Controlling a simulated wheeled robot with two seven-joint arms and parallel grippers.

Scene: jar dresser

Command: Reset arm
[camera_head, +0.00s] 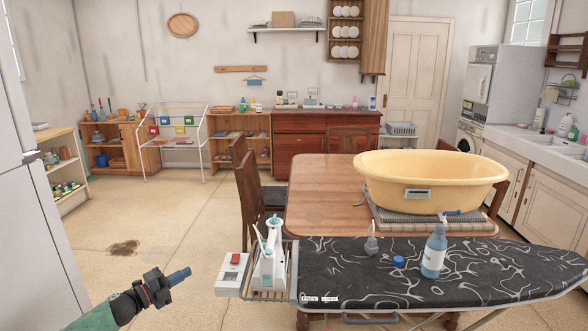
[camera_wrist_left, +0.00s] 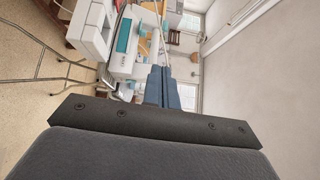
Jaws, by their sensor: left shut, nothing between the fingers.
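My left gripper (camera_head: 180,275) comes in from the lower left of the head view. Its blue fingers are shut with nothing between them. It is above the open floor, left of the ironing board (camera_head: 420,265) and apart from it. In the left wrist view the two blue fingers (camera_wrist_left: 171,88) lie side by side, pointing away from the camera. My right gripper is not in either view.
The ironing board carries a white iron (camera_head: 270,260), a blue spray bottle (camera_head: 434,252) and a blue cap (camera_head: 398,262). Behind it, a wooden table (camera_head: 320,190) holds a yellow tub (camera_head: 430,175). A white cabinet (camera_head: 40,240) stands at the left.

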